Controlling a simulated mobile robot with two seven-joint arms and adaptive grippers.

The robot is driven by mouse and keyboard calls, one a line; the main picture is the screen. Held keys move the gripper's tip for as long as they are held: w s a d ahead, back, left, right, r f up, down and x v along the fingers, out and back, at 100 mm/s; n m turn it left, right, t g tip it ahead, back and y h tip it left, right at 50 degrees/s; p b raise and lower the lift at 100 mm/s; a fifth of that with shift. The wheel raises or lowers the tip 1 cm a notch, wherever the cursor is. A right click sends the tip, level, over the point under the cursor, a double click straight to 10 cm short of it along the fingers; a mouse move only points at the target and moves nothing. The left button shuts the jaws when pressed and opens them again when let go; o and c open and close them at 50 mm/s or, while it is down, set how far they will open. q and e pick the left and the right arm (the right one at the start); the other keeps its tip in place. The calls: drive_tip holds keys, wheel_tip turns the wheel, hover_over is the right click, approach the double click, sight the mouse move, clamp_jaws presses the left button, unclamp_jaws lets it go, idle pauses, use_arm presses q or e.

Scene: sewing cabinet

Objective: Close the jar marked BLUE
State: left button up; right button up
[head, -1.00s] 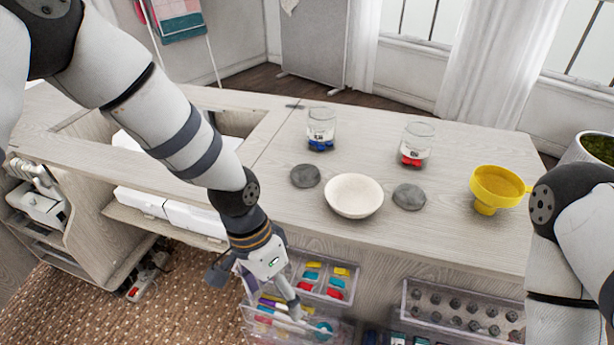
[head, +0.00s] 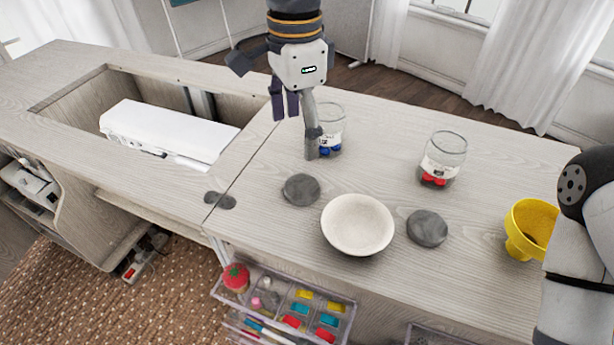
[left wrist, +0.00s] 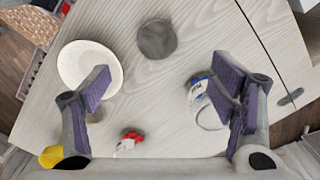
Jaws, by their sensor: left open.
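The jar with blue pieces in it (head: 331,138) stands upright and open-topped on the cabinet top; its label is too small to read. It also shows in the left wrist view (left wrist: 202,97), partly behind a finger. A grey round lid (head: 301,189) lies flat in front of it, and shows between my fingers in the left wrist view (left wrist: 157,39). My left gripper (head: 295,132) is open and empty above the top, one finger overlapping the jar's left side in the head view; I cannot tell if they touch. My right gripper is out of view; only its arm shows.
A similar open jar with red pieces (head: 443,158) stands to the right. A second grey disc (head: 427,228), a white bowl (head: 357,225) and a yellow funnel (head: 530,228) are on the top. A recess with a white machine (head: 165,131) lies at left. A drawer of supplies (head: 345,306) is below the front edge.

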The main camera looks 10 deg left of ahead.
use_arm(q)
hover_over(303, 186)
drive_tip(key=f, duration=0.6)
drive_tip(key=shift+s+a+f, duration=0.15)
drive_tip(key=shift+a+f, duration=0.1)
drive_tip(key=shift+a, duration=0.1)
drive_tip(key=shift+f, duration=0.25)
drive_tip(key=f, duration=0.5)
drive_tip(key=shift+d+f, duration=0.1)
drive_tip(key=shift+d, duration=0.2)
drive_tip(key=c, duration=0.8)
